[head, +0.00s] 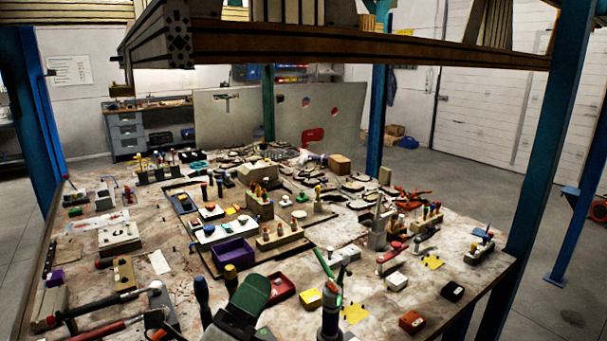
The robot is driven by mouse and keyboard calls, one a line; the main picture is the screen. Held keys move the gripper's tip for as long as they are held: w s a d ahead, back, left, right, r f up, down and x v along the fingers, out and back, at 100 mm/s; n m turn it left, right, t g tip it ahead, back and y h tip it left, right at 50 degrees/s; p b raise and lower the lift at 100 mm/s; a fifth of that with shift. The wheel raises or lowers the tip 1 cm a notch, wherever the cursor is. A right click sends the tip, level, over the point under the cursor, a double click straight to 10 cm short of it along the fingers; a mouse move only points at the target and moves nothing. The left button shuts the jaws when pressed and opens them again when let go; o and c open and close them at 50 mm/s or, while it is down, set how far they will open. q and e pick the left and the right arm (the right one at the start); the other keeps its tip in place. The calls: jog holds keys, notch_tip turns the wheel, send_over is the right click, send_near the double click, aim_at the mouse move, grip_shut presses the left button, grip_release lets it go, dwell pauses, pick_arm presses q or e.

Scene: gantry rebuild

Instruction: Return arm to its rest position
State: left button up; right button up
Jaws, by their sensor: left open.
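Hammers lie at lower left. A wooden beam (350,52) spans overhead; blue posts (540,150) stand around the bench.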

pick_arm(q)
jog(key=s+a+f+n+g+y, duration=0.35)
jog(key=a+f+n+y, duration=0.3)
jog(key=f+n, duration=0.4)
jog(key=s+a+f+n+g+y, duration=0.2)
jog(key=a+f+n+g+y, duration=0.25)
jog(key=f+n+y, duration=0.45)
jog(key=s+a+f+n+g+h, duration=0.1)
jog(key=s+f+n+g, duration=0.4)
jog(key=s, duration=0.3)
jog(key=s+a+f+n+g+h, duration=0.2)
jog(key=s+f+n+g, duration=0.2)
jog(key=s+f, duration=0.4)
notch_tip(320, 180, down, 29)
jog(key=s+g+b, duration=0.1)
jog(key=b, duration=0.5)
jog(key=s+a+f+b, duration=0.1)
jog(key=s+f+b, duration=0.1)
jog(key=s+f, duration=0.6)
jog(key=s+a+f+m+g+b, duration=0.1)
jog(key=s+f+b, duration=0.1)
jog(key=s+f, duration=0.6)
notch_tip(320, 180, down, 5)
jog(key=shift+s+a+f+g, duration=0.15)
jog(key=shift+s+a+g, duration=0.1)
jog(key=shift+a+g, duration=0.1)
